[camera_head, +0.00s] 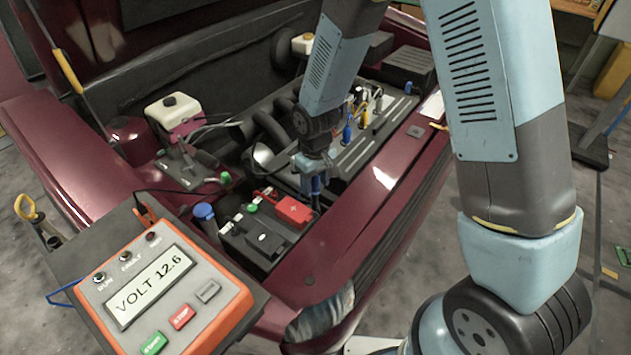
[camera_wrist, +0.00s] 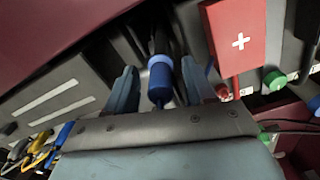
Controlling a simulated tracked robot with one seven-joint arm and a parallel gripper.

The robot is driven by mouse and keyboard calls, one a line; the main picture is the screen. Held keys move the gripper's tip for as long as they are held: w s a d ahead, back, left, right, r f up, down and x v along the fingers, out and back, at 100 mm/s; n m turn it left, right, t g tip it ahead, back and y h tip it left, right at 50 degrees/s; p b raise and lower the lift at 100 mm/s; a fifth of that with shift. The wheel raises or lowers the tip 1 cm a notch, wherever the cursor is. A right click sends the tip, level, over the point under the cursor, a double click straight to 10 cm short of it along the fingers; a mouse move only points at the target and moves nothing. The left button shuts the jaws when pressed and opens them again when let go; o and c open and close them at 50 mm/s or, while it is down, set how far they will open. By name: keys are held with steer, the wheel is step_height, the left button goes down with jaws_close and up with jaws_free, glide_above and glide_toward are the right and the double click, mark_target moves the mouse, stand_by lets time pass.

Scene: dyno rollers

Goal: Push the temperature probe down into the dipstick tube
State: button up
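A blue-handled probe (camera_wrist: 160,76) stands between the fingers of my gripper (camera_wrist: 159,66) in the wrist view, with a dark shaft running away behind it. It looks like the temperature probe. My gripper is open, with a gap on both sides of the blue handle. In the head view my gripper (camera_head: 314,184) hangs low over the engine bay, between the engine cover and the battery; fingers and probe are hard to separate there. I cannot make out the dipstick tube, nor how deep the probe sits.
The battery (camera_head: 258,240) with a red terminal cover (camera_head: 293,210) is close to my gripper. The engine cover (camera_head: 365,140) carries several coloured connectors. A white reservoir (camera_head: 173,110) stands farther left. An orange voltage tester (camera_head: 165,290) reads 12.6. The maroon front panel (camera_head: 360,205) borders the bay.

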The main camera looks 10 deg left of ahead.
step_height(320, 180, up, 14)
steer(key=shift+f, duration=0.15)
stand_by(0.7)
stand_by(0.5)
steer(key=s+d+r+m+t, duration=0.2)
steer(key=d+r+m+t, duration=0.15)
steer(key=d+r, duration=1.3)
steer(key=s+d+r+m+t, duration=0.1)
steer(key=s+d+r+m, duration=0.1)
steer(key=s+d, duration=0.4)
steer(key=s+d+r+m+t, duration=0.1)
steer(key=s+d+r+m, duration=0.2)
steer(key=s+d, duration=0.3)
steer(key=shift+s+d+r, duration=0.35)
steer(key=shift+d+r, duration=0.2)
steer(key=shift+r, duration=0.2)
